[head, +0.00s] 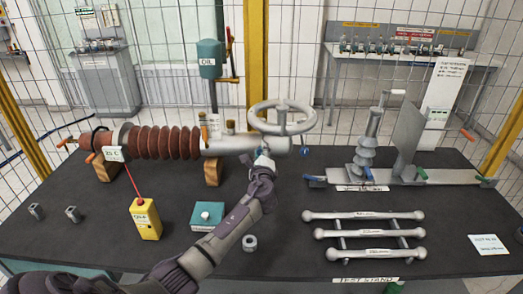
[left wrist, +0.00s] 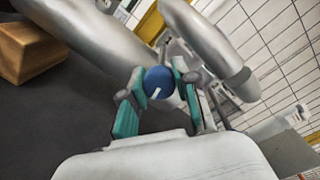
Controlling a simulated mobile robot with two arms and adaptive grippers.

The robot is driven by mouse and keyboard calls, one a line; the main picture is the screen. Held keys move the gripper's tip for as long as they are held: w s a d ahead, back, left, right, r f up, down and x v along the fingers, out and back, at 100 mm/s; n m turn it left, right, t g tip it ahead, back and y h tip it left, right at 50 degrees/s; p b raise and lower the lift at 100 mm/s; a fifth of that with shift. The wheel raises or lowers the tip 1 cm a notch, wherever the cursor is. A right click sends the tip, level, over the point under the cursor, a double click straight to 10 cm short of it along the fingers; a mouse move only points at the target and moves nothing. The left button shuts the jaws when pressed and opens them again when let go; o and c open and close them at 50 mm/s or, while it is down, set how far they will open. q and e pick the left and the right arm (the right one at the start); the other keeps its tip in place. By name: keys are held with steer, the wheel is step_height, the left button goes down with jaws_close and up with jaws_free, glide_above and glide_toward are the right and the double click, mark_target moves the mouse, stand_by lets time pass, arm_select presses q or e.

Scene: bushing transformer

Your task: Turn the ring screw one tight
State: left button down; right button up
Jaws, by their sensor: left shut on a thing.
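My left gripper (head: 263,160) reaches up to the underside of the grey metal end of the bushing (head: 232,145), below the handwheel (head: 282,117). In the left wrist view, my left gripper (left wrist: 160,88) is shut on a round blue screw head (left wrist: 158,84) with a white mark, one teal-padded finger on each side. I take this to be a ring screw; its shank is hidden. A second small blue screw head (head: 304,152) shows to the right of the gripper in the head view. My right gripper is not in view.
The ribbed brown bushing (head: 160,142) lies on wooden blocks (head: 211,172). A yellow box (head: 146,219), a teal box (head: 207,216) and a metal nut (head: 249,243) stand near my left arm. White rods (head: 363,215) lie to the right. A wire fence stands behind the table.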

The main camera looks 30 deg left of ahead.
arm_select(q)
steer(key=shift+f+m, duration=0.1)
steer(key=shift+m, duration=0.2)
steer(key=c, duration=0.8)
jaws_free()
steer(key=shift+c, duration=0.2)
steer(key=v, duration=1.2)
